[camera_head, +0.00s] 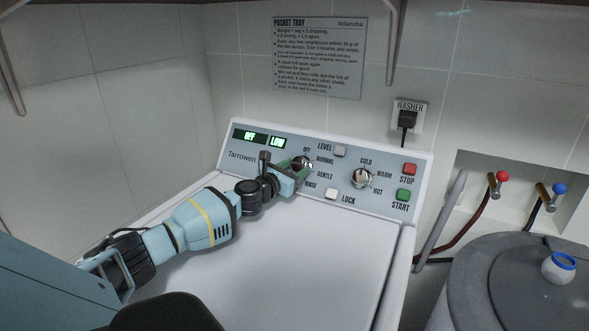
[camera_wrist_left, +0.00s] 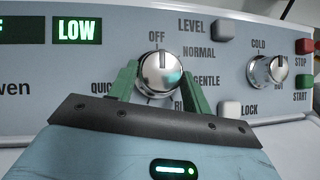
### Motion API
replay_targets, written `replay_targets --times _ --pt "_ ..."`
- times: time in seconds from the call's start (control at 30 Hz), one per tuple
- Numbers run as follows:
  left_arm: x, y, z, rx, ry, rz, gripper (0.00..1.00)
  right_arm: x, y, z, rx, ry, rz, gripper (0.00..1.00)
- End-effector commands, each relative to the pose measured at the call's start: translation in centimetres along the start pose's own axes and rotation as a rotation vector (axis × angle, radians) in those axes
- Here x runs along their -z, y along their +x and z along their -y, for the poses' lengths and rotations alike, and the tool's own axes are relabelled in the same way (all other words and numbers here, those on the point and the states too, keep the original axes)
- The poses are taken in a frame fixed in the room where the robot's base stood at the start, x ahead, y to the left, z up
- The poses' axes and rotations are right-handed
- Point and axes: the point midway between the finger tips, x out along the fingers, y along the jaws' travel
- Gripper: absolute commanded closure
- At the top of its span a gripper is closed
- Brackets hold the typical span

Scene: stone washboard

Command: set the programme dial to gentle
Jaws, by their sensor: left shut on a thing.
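The programme dial (camera_head: 304,162) is a round silver knob on the washer's sloped panel, with OFF, NORMAL, GENTLE and RINSE around it. In the left wrist view the dial (camera_wrist_left: 158,73) has its dark pointer line up at OFF. GENTLE (camera_wrist_left: 206,82) is printed to its right. My left gripper (camera_head: 297,169) is at the dial, its arm reaching over the washer lid from the left. Its green fingers, seen in the left wrist view (camera_wrist_left: 160,78), are shut on the dial from both sides. My right gripper is not in view.
The displays (camera_head: 250,136) read OFF and LOW. The lid (camera_head: 310,255) is clear at right.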

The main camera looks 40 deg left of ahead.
Motion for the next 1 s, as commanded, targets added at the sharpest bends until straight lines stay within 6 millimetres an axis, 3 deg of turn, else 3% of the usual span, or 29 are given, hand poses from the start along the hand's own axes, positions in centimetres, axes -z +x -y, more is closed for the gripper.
replay_targets --times 0.53,1.0 --pt "-0.2 0.1 -0.5 0.169 0.218 -0.014 0.74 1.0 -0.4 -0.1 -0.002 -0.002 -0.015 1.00" --pt "-0.1 0.3 -1.0 0.442 0.569 -0.037 0.74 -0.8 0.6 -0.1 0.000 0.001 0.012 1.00"
